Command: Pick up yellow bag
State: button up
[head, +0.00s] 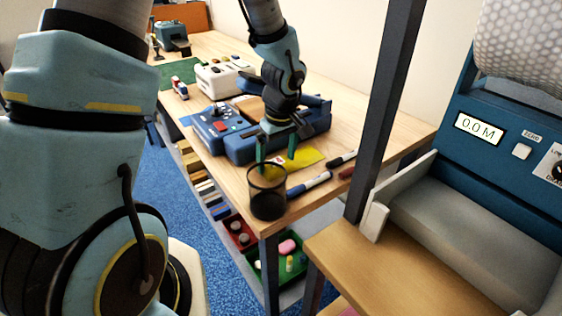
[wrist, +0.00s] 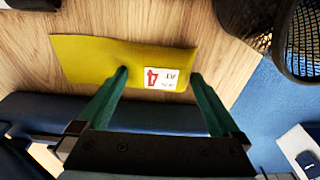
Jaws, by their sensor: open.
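The yellow bag (head: 306,161) lies flat on the wooden table in the head view, in front of a blue machine. In the wrist view the yellow bag (wrist: 120,62) fills the upper middle and carries a white label with red and black print. My gripper (head: 276,152) points down over the bag's left end in the head view. In the wrist view my gripper (wrist: 160,75) has its two green fingers spread apart, with the label between the tips. Nothing is held. I cannot tell whether the fingertips touch the bag.
A black mesh cup (head: 268,192) stands at the table's front corner, close to my gripper. Markers (head: 310,185) lie to its right. The blue machine (head: 225,130) stands close behind the bag. A dark upright post (head: 385,100) rises at the right.

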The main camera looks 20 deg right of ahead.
jog(key=shift+f, duration=0.3)
jog(key=shift+c, duration=0.2)
jog(key=c, duration=1)
jog(key=shift+c, duration=0.2)
jog(key=shift+r, duration=0.1)
